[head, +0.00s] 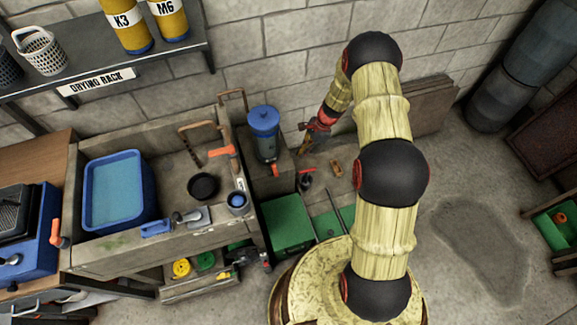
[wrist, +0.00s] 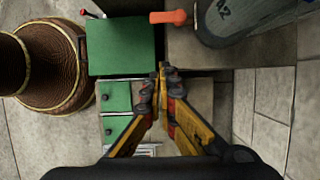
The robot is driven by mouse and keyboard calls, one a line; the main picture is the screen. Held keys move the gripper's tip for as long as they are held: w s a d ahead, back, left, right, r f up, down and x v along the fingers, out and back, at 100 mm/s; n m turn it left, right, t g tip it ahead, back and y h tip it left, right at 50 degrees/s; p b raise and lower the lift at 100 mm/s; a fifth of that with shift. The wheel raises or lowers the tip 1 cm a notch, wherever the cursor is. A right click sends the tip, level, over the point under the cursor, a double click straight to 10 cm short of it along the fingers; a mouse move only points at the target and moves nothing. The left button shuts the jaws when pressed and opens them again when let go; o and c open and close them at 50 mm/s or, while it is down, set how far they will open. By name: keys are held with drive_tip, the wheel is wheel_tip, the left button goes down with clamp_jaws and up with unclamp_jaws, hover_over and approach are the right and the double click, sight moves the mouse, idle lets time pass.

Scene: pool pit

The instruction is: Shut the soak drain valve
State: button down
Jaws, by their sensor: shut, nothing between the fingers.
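An orange lever handle (wrist: 168,17) sticks out beside the grey tank marked A2 (wrist: 228,20) at the top of the wrist view. No label shows whether it is the soak drain valve. In the head view, a blue-lidded canister (head: 264,135) stands against the wall, and a red-handled fitting (head: 306,179) is below and right of it. My gripper (head: 303,150) points downward just right of the canister. In the wrist view my gripper's fingertips (wrist: 163,70) meet, shut and empty, apart from the orange lever.
A green box (head: 288,222) sits below the canister, also in the wrist view (wrist: 120,45). The bench at left holds a blue tub (head: 92,190) of water, a black bowl (head: 204,186) and orange-handled tools. A shelf (head: 140,62) runs above.

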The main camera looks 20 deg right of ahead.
sight(275, 170)
drive_tip(key=a+f+b, duration=0.1)
drive_tip(key=a+f, duration=0.1)
drive_tip(key=f, duration=0.1)
drive_tip(key=a+f+b, duration=0.2)
drive_tip(key=a+f, duration=0.1)
drive_tip(key=a+f+b, duration=0.1)
drive_tip(key=a+f, duration=0.1)
drive_tip(key=f, duration=0.1)
drive_tip(key=shift+a+f, duration=0.1)
drive_tip(key=shift+a, duration=0.25)
